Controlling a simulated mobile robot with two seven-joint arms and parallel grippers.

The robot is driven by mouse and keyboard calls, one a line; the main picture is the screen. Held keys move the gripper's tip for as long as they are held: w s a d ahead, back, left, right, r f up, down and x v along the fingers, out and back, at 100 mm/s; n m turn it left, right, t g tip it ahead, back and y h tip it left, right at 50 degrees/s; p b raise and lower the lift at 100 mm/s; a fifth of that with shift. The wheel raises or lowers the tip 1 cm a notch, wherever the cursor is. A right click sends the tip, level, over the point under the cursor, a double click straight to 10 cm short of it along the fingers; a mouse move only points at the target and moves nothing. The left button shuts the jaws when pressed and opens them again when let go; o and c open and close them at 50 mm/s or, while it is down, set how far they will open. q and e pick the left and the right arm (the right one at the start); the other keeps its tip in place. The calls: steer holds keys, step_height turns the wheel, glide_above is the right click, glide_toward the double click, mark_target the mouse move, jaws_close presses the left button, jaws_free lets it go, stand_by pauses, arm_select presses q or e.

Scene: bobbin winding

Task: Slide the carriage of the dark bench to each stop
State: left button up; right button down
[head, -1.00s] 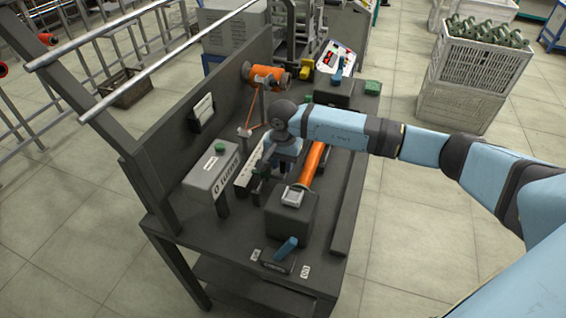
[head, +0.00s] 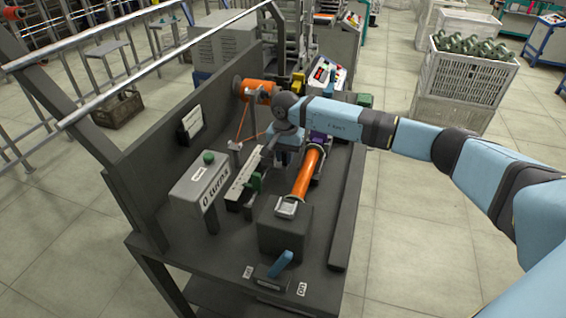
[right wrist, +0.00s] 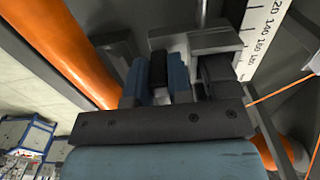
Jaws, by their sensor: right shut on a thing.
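The dark bench (head: 348,212) carries a white scale strip (head: 243,180) and an orange bobbin tube (head: 305,175) lying lengthwise. My right gripper (head: 276,160) is over the bench between scale and tube. In the right wrist view, its blue fingers (right wrist: 159,80) are shut on a narrow dark upright piece, apparently the carriage's handle. Grey carriage parts (right wrist: 215,42) show just beyond the fingers, beside the scale (right wrist: 262,30). In the head view the arm and gripper hide most of the carriage. My left gripper is not in view.
A counter box (head: 202,188) reading "0 turns", with a green button, stands left of the scale. An orange spool (head: 255,90) is at the back, with thread running down. A blue lever (head: 281,264) is at the front.

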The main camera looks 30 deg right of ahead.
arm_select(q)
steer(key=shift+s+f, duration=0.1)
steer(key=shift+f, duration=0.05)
arm_select(e)
steer(key=c, duration=1.3)
jaws_free()
step_height(320, 180, up, 14)
steer(key=shift+f, duration=0.1)
